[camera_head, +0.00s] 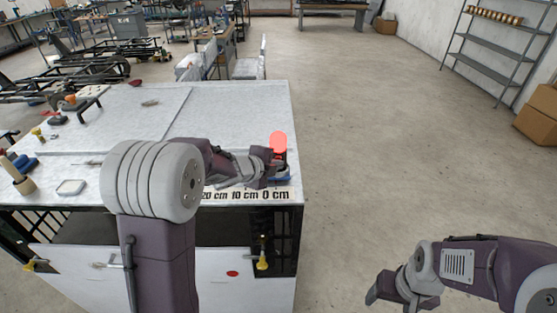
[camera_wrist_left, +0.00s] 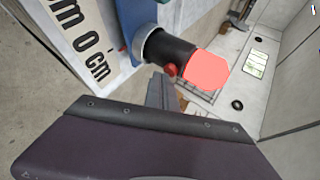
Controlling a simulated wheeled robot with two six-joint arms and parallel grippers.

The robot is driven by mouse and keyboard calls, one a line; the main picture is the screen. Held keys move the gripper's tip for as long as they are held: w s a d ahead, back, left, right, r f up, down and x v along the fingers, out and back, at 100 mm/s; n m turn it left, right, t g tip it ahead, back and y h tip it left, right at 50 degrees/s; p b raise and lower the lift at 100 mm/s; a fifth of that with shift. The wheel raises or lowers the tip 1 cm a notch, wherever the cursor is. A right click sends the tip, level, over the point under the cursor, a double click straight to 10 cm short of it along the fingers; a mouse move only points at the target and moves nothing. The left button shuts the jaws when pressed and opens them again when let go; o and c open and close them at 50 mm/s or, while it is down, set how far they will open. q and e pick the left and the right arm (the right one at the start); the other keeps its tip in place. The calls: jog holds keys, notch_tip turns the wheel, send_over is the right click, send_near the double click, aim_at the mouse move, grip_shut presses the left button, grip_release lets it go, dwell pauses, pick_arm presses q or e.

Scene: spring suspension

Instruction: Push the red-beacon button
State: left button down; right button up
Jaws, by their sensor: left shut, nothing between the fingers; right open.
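The red beacon (camera_head: 279,142) glows on a dark post near the right edge of the workbench, just beyond my left gripper (camera_head: 276,163). The left wrist view shows its bright red lens (camera_wrist_left: 207,70) on a black cylinder (camera_wrist_left: 167,49). A small round red button (camera_wrist_left: 171,70) sticks out of the cylinder's side. My left gripper is shut and empty, and its grey fingers (camera_wrist_left: 160,92) are close to the button; I cannot tell whether they touch it. In the head view the gripper hides the button. My right gripper (camera_head: 388,296) is open over the floor at lower right.
The workbench (camera_head: 240,115) has a printed centimetre scale (camera_head: 245,195) along its front right edge. A blue base (camera_head: 282,175) lies under the beacon. Tools and a small square tray (camera_head: 71,187) lie at the bench's left. The floor right of the bench is clear.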

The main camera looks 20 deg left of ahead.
pick_arm(q)
jog(key=shift+w+a, duration=0.1)
jog(key=shift+w, duration=0.15)
dwell(0.4)
jog(key=shift+s, duration=0.55)
jog(key=shift+d+b, duration=0.2)
jog(key=shift+b, duration=0.1)
jog(key=s, duration=0.2)
jog(key=s+d+b, duration=0.1)
jog(key=s, duration=0.2)
jog(key=shift+s+d+b, duration=0.3)
jog(key=shift+s+b, duration=0.05)
jog(key=shift+b, duration=0.05)
